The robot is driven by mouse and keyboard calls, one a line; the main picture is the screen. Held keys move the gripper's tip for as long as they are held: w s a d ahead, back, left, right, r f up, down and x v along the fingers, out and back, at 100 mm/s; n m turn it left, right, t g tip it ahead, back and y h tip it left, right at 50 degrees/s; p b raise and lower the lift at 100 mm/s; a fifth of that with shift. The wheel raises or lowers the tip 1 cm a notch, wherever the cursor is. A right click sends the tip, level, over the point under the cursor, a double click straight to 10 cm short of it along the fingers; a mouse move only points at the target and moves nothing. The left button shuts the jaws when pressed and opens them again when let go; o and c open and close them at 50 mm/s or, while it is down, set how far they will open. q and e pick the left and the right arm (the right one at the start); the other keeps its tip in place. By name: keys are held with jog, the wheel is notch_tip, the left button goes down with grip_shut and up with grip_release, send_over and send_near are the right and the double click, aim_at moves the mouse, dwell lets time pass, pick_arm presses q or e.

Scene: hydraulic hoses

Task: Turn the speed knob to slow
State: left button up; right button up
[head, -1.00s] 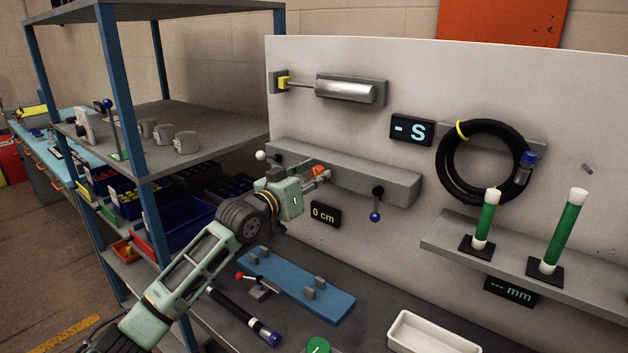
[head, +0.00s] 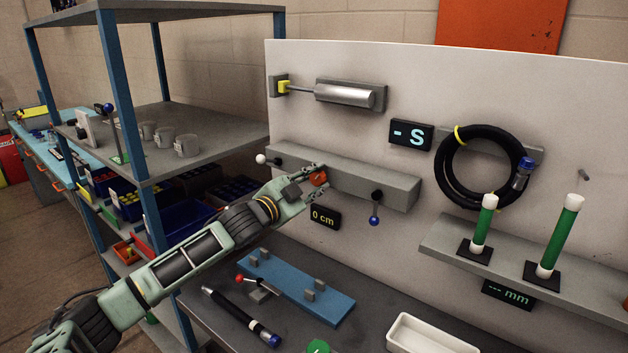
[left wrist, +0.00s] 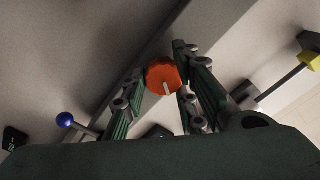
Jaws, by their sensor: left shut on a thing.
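The speed knob is a small orange-red knob (head: 319,179) on the front of the long grey box (head: 385,185) on the white panel. In the left wrist view the orange knob (left wrist: 160,74) sits between the two fingers, with a white pointer mark on its lower part. My left gripper (head: 316,181) is shut on the knob, reaching in from the lower left. I cannot read any speed marks beside it. My right gripper is not in view.
A lever with a blue ball (head: 374,220) and a white-ball lever (head: 261,159) are on the same box. A "0 cm" display (head: 325,218) is just below my gripper. The "- S" display (head: 411,135) and coiled black hose (head: 446,180) are to the right.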

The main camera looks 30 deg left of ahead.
pick_arm(q)
jog(key=m, duration=0.2)
jog(key=f+m, duration=0.1)
jog(key=m, duration=0.2)
jog(key=shift+f+p, duration=0.1)
jog(key=shift+p, duration=0.3)
jog(key=shift+m, duration=0.4)
jog(key=o, duration=1)
jog(key=shift+r, duration=0.25)
jog(key=shift+s, duration=0.15)
jog(key=s+a, duration=0.1)
jog(key=s, duration=1)
jog(key=shift+s, duration=0.4)
